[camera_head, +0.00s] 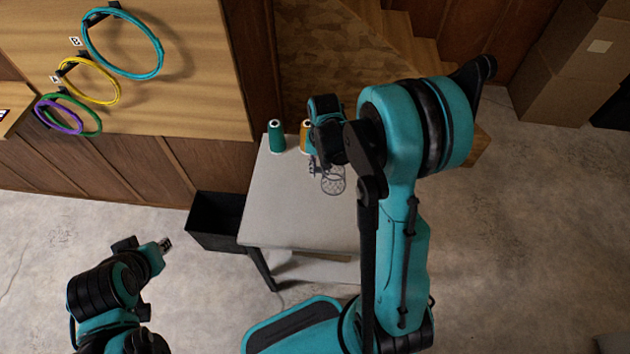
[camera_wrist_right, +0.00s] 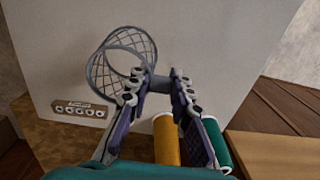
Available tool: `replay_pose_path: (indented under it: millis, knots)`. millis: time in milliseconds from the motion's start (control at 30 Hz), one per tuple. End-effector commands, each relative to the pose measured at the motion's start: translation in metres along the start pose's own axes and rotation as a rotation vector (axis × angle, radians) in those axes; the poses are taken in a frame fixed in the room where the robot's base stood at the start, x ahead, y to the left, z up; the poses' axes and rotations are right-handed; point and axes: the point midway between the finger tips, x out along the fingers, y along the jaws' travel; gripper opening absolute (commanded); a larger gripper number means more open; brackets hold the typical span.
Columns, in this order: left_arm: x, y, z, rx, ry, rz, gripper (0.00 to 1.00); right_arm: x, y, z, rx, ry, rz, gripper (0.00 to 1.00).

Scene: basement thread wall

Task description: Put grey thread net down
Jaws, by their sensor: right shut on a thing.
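The grey thread net (camera_head: 333,182) is an open mesh cylinder over the pale table (camera_head: 290,215). My right gripper (camera_head: 314,166) is shut on its rim. In the right wrist view the net (camera_wrist_right: 105,70) hangs beyond the fingertips (camera_wrist_right: 159,80), mostly toward the left finger. I cannot tell whether the net touches the table top. My left gripper (camera_head: 165,244) is low at the left, away from the table, and its jaw opening cannot be made out.
A green spool (camera_head: 275,137) and an orange spool (camera_head: 305,135) stand at the table's far edge. A small block with several holes (camera_wrist_right: 80,109) shows in the right wrist view. A black bin (camera_head: 212,222) is left of the table. Coloured rings (camera_head: 122,43) hang on the wall.

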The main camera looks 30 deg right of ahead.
Motion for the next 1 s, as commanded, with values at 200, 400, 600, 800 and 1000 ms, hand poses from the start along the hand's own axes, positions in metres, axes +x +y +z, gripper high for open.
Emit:
replay_pose_path:
  millis: [200, 400, 600, 800, 1000]
  knots:
    - [0.005, 0.000, 0.003, 0.000, 0.000, 0.000, 0.26, 0.012, -0.017, -0.002, 0.000, 0.000, 0.000, 0.07]
    - [0.014, 0.000, 0.010, 0.000, 0.000, 0.000, 0.26, 0.039, -0.017, -0.002, 0.000, 0.000, 0.000, 0.07]
    - [0.018, 0.000, 0.013, 0.000, 0.000, 0.000, 0.26, 0.051, -0.016, -0.002, 0.000, 0.000, 0.000, 0.07]
    - [0.018, 0.000, 0.013, 0.000, 0.000, 0.000, 0.26, 0.052, -0.016, -0.002, 0.000, 0.000, 0.000, 0.07]
    - [0.020, 0.000, 0.014, 0.000, 0.000, 0.000, 0.26, 0.054, -0.016, -0.002, 0.000, 0.000, 0.000, 0.41]
